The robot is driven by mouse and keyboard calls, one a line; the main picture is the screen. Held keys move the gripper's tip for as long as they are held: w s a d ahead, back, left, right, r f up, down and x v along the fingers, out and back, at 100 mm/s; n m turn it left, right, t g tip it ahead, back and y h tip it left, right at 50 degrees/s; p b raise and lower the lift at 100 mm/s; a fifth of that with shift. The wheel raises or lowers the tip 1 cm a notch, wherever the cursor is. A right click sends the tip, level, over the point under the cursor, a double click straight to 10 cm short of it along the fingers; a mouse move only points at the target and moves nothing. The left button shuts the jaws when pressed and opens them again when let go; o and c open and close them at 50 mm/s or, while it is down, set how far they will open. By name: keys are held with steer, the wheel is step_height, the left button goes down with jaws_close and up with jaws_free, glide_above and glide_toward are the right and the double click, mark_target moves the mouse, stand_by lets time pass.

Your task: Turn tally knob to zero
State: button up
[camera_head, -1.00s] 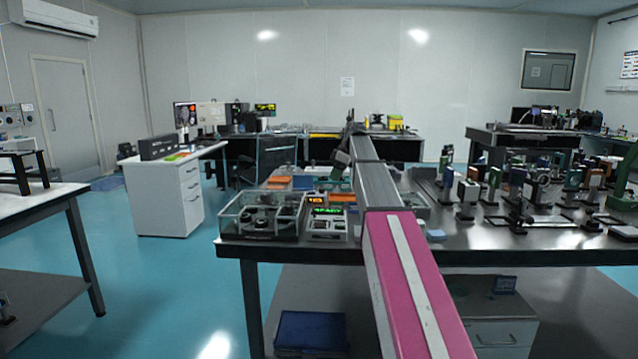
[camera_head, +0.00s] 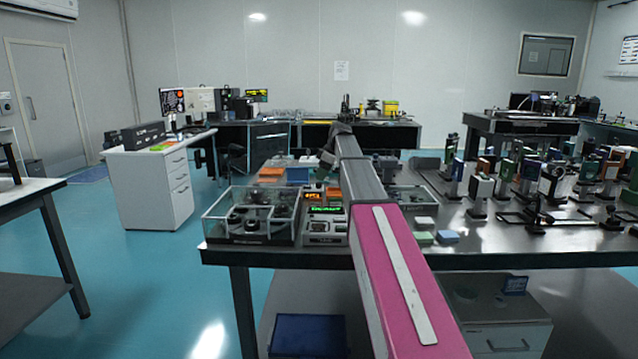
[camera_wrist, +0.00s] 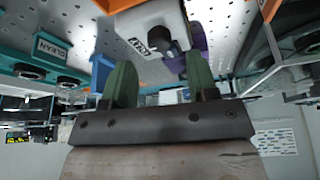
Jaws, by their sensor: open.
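In the wrist view, my gripper (camera_wrist: 159,65) is open, with its two green fingers apart. A pale box (camera_wrist: 150,22) with a small printed label is just beyond the fingertips, and a dark round knob (camera_wrist: 178,44) on it shows between them. The fingers do not visibly hold anything. In the head view, my arm reaches over the table and its far end is too small to show the fingers. A small unit with a green display (camera_head: 326,212) stands left of my arm.
A clear-walled case (camera_head: 250,215) stands on the table's (camera_head: 500,258) near left corner. Several optics mounts (camera_head: 550,180) crowd the table's right side. A teal box marked CLEAN (camera_wrist: 52,47) is left in the wrist view. Open floor (camera_head: 130,290) lies left.

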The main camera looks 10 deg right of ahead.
mark_target(319, 183)
steer(key=shift+x, duration=2.1)
steer(key=c, duration=0.9)
steer(key=shift+c, duration=0.2)
